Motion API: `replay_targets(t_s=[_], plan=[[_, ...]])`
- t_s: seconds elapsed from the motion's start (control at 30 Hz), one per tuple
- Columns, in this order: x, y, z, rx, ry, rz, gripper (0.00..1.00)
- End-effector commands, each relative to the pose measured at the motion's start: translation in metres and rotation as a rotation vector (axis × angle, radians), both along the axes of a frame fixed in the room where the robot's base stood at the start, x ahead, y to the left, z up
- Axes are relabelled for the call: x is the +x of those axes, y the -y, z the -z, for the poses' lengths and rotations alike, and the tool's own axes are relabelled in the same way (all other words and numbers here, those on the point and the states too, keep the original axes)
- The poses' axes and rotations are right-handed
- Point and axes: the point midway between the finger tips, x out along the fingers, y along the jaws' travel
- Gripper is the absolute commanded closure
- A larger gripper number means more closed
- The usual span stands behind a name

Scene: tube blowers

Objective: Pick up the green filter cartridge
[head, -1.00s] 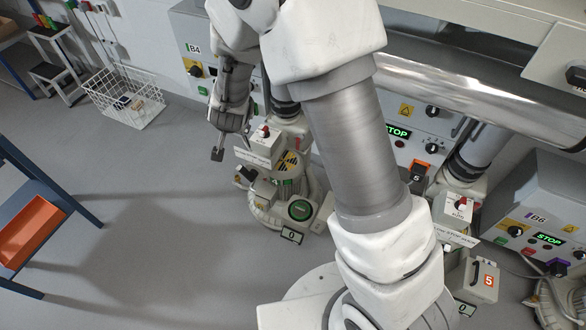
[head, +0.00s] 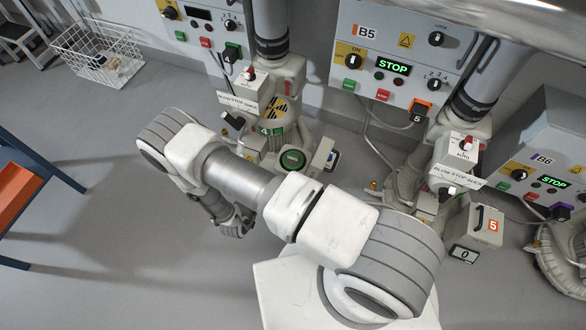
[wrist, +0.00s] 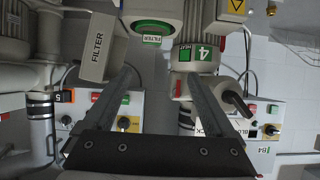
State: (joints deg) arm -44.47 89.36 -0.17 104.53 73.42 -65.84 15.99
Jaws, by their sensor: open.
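In the head view my gripper (head: 236,224) is a dark shape low at the front left of the blower, apart from the cartridge. Its fingertips are hard to make out there, partly behind my forearm.
A grey box labelled FILTER (wrist: 97,48) is left of my fingers in the wrist view. The blower's green 4 plate (wrist: 200,50) is close on the right. An orange tray (head: 15,190) on a blue-framed stand is at the left. The grey floor between is clear.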

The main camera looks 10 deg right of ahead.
Motion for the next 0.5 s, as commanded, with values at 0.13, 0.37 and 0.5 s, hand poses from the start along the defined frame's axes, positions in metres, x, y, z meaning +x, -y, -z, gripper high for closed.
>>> replay_targets(t_s=[0.13,0.37,0.5], plan=[[-0.002,0.010,0.011,-0.027,0.013,0.002,0.10],[0.029,0.034,0.032,-0.029,0.014,0.004,0.10],[0.052,0.050,0.046,-0.026,0.014,0.004,0.10]])
